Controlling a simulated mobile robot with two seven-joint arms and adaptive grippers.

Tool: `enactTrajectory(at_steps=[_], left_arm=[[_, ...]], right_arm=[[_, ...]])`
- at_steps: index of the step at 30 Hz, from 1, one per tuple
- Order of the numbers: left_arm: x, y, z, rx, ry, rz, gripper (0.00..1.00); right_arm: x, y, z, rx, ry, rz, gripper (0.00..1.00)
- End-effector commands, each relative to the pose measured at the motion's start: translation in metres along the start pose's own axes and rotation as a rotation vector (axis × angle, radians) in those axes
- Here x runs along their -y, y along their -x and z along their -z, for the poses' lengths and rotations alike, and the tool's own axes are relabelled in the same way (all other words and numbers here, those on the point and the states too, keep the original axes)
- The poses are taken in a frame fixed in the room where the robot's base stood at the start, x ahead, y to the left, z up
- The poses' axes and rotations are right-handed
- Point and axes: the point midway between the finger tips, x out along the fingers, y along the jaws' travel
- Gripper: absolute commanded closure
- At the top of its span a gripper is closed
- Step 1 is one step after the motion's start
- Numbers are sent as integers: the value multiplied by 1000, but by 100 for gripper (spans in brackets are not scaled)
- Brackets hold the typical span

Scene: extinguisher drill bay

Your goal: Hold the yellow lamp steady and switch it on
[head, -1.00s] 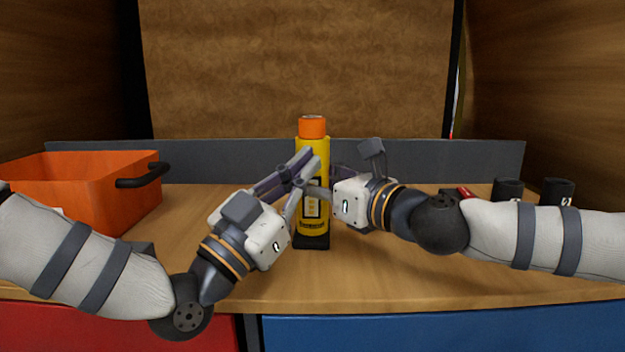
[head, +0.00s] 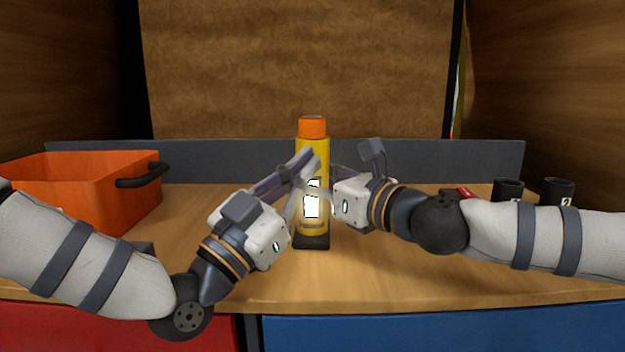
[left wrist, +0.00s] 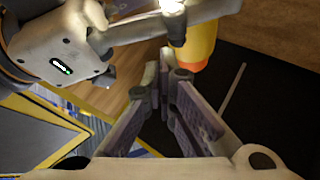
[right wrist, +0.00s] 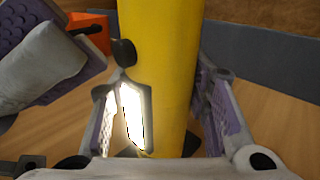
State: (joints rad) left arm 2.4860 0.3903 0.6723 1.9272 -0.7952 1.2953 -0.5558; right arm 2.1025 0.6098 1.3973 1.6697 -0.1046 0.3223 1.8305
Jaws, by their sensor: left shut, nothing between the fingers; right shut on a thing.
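The yellow lamp (head: 314,145) stands upright on the table, with an orange cap and a dark base. Its front panel (head: 311,205) glows bright white; the lit panel also shows in the right wrist view (right wrist: 132,115), below a black knob (right wrist: 123,52). My right gripper (head: 325,183) is shut on the lamp's body from the right, a finger on each side. My left gripper (head: 311,160) is shut and empty, its fingertips in front of the lamp's upper body. Whether they touch the lamp I cannot tell. The fingers partly hide the lamp in the head view.
An orange bin (head: 80,195) with a black handle stands at the left. Two black cups (head: 508,190) (head: 557,191) and a small red thing, partly hidden by my right arm, are at the right. A grey ledge (head: 420,160) runs along the back. The table front (head: 400,285) is clear.

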Motion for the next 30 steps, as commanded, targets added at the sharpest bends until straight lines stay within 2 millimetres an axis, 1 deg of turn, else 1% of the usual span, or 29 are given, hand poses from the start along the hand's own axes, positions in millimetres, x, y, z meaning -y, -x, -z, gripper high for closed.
enactTrajectory(at_steps=[7,15,20,28,29,30], left_arm=[[-2,3,2,0,1,-1,100],[-20,27,20,1,1,-1,100],[-29,39,29,0,0,-1,100],[-30,42,31,0,-1,0,100],[-30,42,31,0,-1,0,100],[-30,42,31,0,-1,0,100]], right_arm=[[0,0,0,1,-2,0,100],[0,0,0,0,-2,0,100],[0,0,0,0,-2,0,100],[0,0,0,0,-2,-1,100],[0,0,0,0,-2,-1,52],[0,0,0,0,-2,-1,43]])
